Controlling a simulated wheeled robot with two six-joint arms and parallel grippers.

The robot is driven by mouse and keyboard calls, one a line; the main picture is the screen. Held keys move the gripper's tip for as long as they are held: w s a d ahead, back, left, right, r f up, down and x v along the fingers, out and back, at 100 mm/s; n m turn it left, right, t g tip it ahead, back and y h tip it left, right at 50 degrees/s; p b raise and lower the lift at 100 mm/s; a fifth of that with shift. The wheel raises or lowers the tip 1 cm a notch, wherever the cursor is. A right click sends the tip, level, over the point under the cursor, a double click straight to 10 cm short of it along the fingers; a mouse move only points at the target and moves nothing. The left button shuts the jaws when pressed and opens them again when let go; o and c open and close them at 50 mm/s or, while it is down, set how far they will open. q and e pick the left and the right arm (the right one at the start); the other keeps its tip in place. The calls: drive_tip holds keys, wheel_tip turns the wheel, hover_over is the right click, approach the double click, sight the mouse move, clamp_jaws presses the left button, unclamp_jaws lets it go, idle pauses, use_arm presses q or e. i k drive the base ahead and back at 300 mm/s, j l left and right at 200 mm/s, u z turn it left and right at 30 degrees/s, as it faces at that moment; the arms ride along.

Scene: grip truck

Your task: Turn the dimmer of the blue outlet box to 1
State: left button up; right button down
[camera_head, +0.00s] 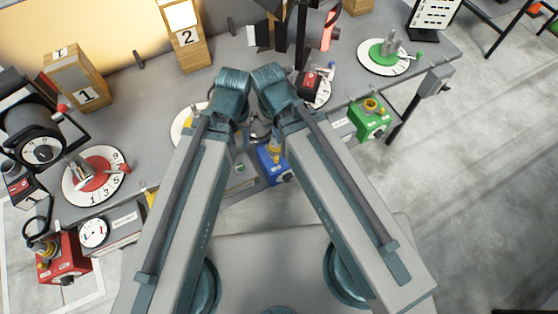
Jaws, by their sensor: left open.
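The blue outlet box (274,166) stands at the near edge of the grey table, in the gap between my two arms. My right arm covers part of it. Its dimmer is small and partly hidden, so I cannot read its setting. My left gripper (258,132) is open and shows in part between the arms, just beyond the blue box. I cannot tell whether it touches the box. My right gripper is hidden behind my arm links.
A green box (369,119) with a yellow top stands to the right, and a red box (63,258) at lower left. A red numbered dial (112,178), a green dial (375,62), lamps and wooden blocks (184,37) crowd the table.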

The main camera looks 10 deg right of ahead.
sight(288, 177)
drive_tip(key=j+z, duration=0.1)
drive_tip(key=z, duration=0.3)
drive_tip(key=k+j+z, duration=0.1)
drive_tip(key=z, duration=0.35)
drive_tip(key=k+z, duration=0.15)
drive_tip(key=z, duration=0.25)
drive_tip(key=k+z, duration=0.1)
drive_tip(key=z, duration=0.35)
drive_tip(key=k+z, duration=0.25)
drive_tip(key=k, duration=0.2)
drive_tip(key=k+l+z, duration=0.25)
drive_tip(key=k, duration=0.45)
